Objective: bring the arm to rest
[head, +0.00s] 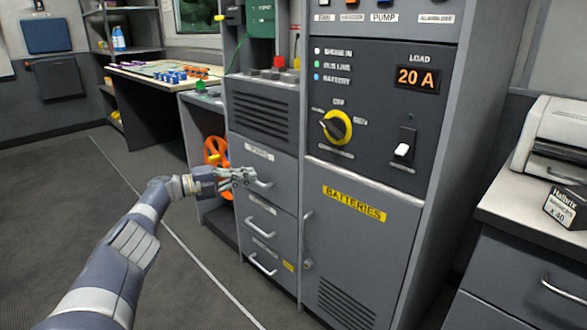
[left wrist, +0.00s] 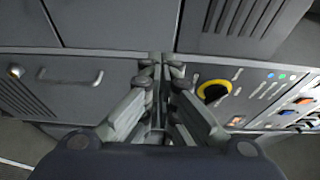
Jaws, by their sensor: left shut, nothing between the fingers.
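My left arm reaches in from the lower left of the head view. Its gripper (head: 240,177) is in front of the top drawer (head: 258,160) of the grey cabinet, close to that drawer's handle. Whether it touches the handle cannot be told. In the left wrist view the gripper's fingertips (left wrist: 160,68) are together with nothing between them, and the cabinet fronts lie beyond. My right gripper is not in view.
The batteries cabinet (head: 350,240) with a yellow-black rotary knob (head: 337,126) stands right of the drawers. An orange wheel (head: 215,152) is left of them. A counter with a printer (head: 555,140) is at far right. The floor (head: 60,190) at left is clear.

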